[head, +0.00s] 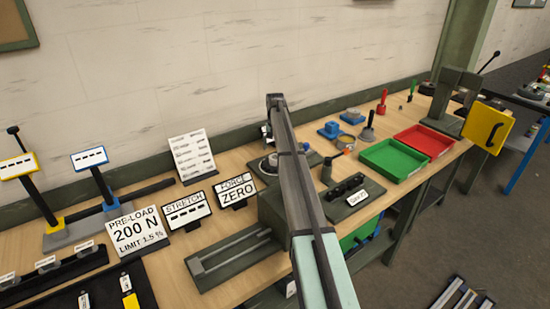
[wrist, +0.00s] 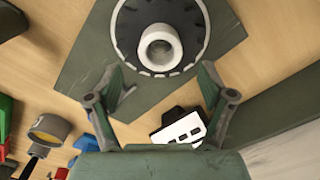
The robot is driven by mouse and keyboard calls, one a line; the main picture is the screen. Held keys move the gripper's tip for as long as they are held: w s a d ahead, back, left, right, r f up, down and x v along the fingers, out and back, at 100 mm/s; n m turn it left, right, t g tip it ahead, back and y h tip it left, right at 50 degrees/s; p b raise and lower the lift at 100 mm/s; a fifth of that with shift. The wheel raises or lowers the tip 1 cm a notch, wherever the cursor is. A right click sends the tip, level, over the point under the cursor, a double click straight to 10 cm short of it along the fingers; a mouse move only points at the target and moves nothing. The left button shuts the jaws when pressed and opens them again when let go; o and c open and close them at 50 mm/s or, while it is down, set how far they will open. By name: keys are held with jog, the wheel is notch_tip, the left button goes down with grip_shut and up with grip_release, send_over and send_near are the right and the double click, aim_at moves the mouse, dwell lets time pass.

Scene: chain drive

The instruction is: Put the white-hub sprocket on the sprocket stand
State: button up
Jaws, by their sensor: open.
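In the wrist view a dark toothed sprocket with a white hub (wrist: 160,46) lies flat on a dark green plate (wrist: 85,75). A pale ring shows around its toothed edge, and the top of the picture cuts it off slightly. My gripper (wrist: 165,78) is open and empty, with its fingers apart on either side below the sprocket in the picture, not around the hub. In the head view my arm hides the gripper and part of this area; a pale round part (head: 268,165) shows beside the arm. I cannot tell which thing is the sprocket stand.
A black-and-white label block (wrist: 182,127) stands between my fingers' bases in the picture. In the head view a green tray (head: 364,160) and a red tray (head: 450,143) lie to the right. Several sign boards, such as the pre-load sign (head: 133,231), stand left.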

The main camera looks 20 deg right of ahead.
aim_at(275, 157)
notch_tip(275, 157, up, 6)
jog(key=b, duration=0.1)
jog(key=shift+r, duration=0.15)
dwell(0.4)
